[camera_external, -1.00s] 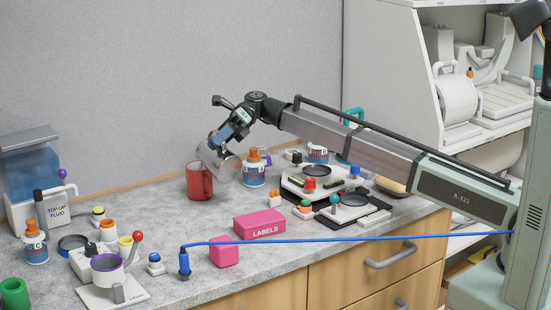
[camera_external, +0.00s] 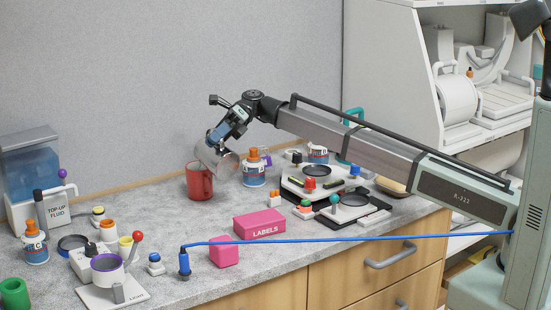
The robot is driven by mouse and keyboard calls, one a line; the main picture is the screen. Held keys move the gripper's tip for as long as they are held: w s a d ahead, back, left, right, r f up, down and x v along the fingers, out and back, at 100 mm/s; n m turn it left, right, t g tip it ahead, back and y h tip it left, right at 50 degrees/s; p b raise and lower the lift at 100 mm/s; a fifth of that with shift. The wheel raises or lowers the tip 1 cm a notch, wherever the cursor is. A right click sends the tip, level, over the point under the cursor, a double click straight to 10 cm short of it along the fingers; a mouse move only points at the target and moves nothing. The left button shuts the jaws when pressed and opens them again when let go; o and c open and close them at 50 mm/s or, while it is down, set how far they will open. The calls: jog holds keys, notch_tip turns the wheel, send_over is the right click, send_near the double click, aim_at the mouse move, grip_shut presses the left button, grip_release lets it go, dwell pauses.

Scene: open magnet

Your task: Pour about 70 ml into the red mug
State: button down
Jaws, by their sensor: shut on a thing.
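The red mug (camera_external: 199,183) stands upright on the grey counter towards the back, near the wall. My gripper (camera_external: 219,135) is above and a little right of the mug. It is shut on a clear, see-through vessel (camera_external: 217,161), which is tilted with one end over the mug's rim. The vessel partly covers the right side of the mug's top. I cannot make out the liquid level in the vessel or in the mug, or whether a stream is flowing.
A white bottle with an orange cap (camera_external: 254,170) stands close right of the vessel. Pink LABELS box (camera_external: 259,225) and pink cube (camera_external: 224,251) lie in front. A blue cable (camera_external: 350,239) crosses the counter's front. A top-up fluid dispenser (camera_external: 38,185) stands far left.

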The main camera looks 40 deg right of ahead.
aim_at(225, 154)
jog(key=shift+w+a+r, duration=0.1)
jog(key=shift+w+r, duration=0.15)
jog(key=shift+w, duration=0.2)
dwell(0.4)
jog(key=shift+n+t, duration=0.3)
jog(key=shift+n, duration=0.3)
jog(key=s, duration=0.1)
jog(key=s+f, duration=0.1)
jog(key=s, duration=0.2)
jog(key=shift+d+f, duration=0.25)
jog(key=shift+d, duration=0.05)
jog(key=shift+w+n, duration=0.1)
jog(key=shift+n, duration=0.2)
jog(key=shift+s+f+n+t, duration=0.1)
jog(key=shift+s+n+t, duration=0.2)
jog(key=shift+s, duration=0.1)
jog(key=shift+s+d+f+n+t+h, duration=0.1)
jog(key=shift+s+f+n+t+h, duration=0.3)
jog(key=shift+f+n, duration=0.3)
jog(key=shift+s, duration=0.1)
